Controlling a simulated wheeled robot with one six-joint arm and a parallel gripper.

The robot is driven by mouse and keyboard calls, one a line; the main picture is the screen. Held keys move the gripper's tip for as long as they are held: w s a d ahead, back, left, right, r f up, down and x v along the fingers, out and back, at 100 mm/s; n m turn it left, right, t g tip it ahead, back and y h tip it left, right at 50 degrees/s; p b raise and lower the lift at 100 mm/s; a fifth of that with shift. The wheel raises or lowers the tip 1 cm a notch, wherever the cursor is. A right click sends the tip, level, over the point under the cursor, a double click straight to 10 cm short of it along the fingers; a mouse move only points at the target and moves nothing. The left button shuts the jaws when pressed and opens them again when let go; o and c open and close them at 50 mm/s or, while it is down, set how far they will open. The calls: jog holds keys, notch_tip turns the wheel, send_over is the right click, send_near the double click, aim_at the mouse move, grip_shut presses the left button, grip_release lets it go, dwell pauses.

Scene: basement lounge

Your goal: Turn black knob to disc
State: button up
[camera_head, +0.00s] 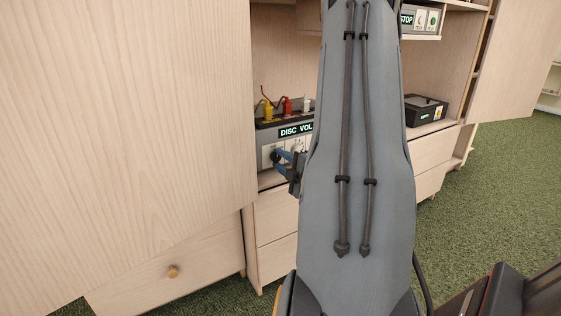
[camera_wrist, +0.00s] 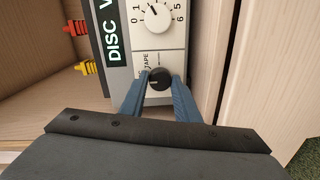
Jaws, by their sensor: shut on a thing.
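The black knob (camera_wrist: 160,79) is on the light front panel of a grey unit (camera_wrist: 115,88), with a "TAPE" label beside it in the wrist view. My gripper (camera_wrist: 160,88) has its blue fingers on two sides of the knob and is shut on it. The knob's pointer direction is too small to tell. In the head view my gripper (camera_head: 281,164) reaches the unit's left front, and its fingers largely hide the knob.
A white numbered dial (camera_wrist: 158,17) sits close to the black knob. Red (camera_head: 287,106) and yellow (camera_head: 267,109) plug-like pieces stand on top of the unit. A large wooden panel (camera_head: 130,120) fills the left, and a black box (camera_head: 424,109) is on the shelf right.

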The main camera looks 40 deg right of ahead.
jog(key=o, duration=1)
jog(key=shift+o, duration=0.2)
jog(key=p+v, duration=0.1)
jog(key=v, duration=0.7)
jog(key=shift+d+f, duration=0.1)
